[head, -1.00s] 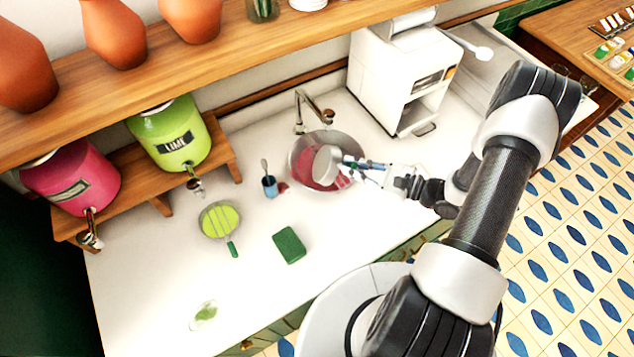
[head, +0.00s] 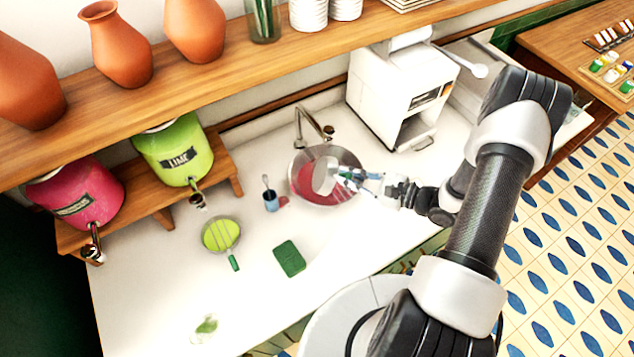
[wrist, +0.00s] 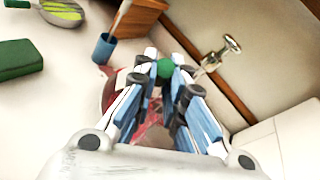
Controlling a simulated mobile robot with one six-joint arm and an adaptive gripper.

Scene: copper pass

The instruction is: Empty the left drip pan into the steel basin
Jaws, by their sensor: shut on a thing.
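My gripper (head: 366,184) is shut on the green handle (wrist: 164,68) of a drip pan, its end showing between the fingers in the wrist view. The pan (head: 323,177) is steeply tilted over the round steel basin (head: 298,160). Red-pink liquid lies in the basin, and red also shows between my fingers in the wrist view. Whether any liquid is left in the pan is hidden. A second drip pan (head: 221,235), with lime-green liquid, bars across it and a green handle, sits on the counter below the lime dispenser (head: 178,150).
A blue cup (head: 270,200) with a utensil stands close left of the basin, beside a small red spot. A green sponge (head: 289,258) lies in front. The tap (head: 312,125) and white machine (head: 400,95) stand behind. A pink dispenser (head: 75,195) is at left. The front-left counter is mostly clear, with a green smear (head: 205,327).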

